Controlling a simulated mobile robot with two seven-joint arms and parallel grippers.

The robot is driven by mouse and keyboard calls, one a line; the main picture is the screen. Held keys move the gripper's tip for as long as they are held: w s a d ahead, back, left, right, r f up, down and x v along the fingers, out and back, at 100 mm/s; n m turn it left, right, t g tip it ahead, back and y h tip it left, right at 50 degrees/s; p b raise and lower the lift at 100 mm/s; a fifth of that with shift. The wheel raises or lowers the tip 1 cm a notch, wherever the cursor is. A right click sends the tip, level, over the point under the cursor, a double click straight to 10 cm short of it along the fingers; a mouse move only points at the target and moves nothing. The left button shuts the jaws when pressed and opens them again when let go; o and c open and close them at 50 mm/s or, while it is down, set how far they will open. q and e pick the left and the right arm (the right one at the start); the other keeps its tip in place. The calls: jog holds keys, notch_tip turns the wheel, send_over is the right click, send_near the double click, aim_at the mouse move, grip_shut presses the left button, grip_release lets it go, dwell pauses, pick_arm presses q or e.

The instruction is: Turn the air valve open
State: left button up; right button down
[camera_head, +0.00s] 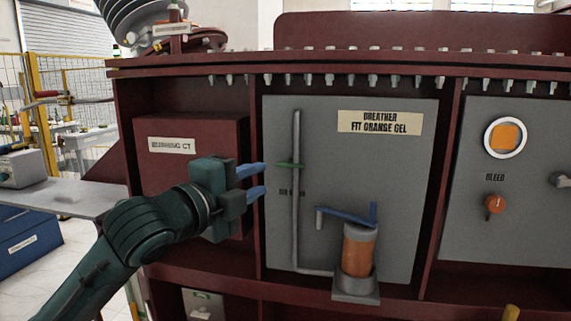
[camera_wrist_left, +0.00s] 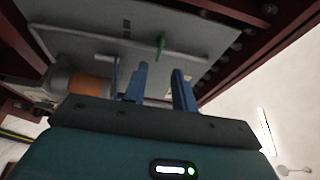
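The air valve shows as a small green handle (camera_head: 290,165) on a thin grey vertical pipe (camera_head: 296,218), in front of the grey breather panel (camera_head: 400,190). The handle points left, roughly level, in the head view. My left gripper (camera_head: 264,180) is just left of the handle, its two blue fingers apart and pointing toward the pipe. Nothing is between them. In the left wrist view the green handle (camera_wrist_left: 161,42) lies beyond the open fingers (camera_wrist_left: 159,80), and they seem apart from it. My right gripper is not in view.
An orange breather cylinder (camera_head: 358,256) with a blue lever (camera_head: 346,215) stands right of the pipe. A dark red box (camera_head: 170,180) is left of the panel. Dark red frame posts (camera_head: 445,180) border the panel. An orange bleed knob (camera_head: 494,203) is farther right.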

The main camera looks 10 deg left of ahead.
aim_at(287, 167)
pick_arm(q)
jog(key=p+x, duration=0.2)
jog(key=x, duration=0.7)
jog(key=shift+w+d, duration=0.1)
jog(key=shift+w, duration=0.15)
jog(key=shift+c, duration=0.2)
grip_shut()
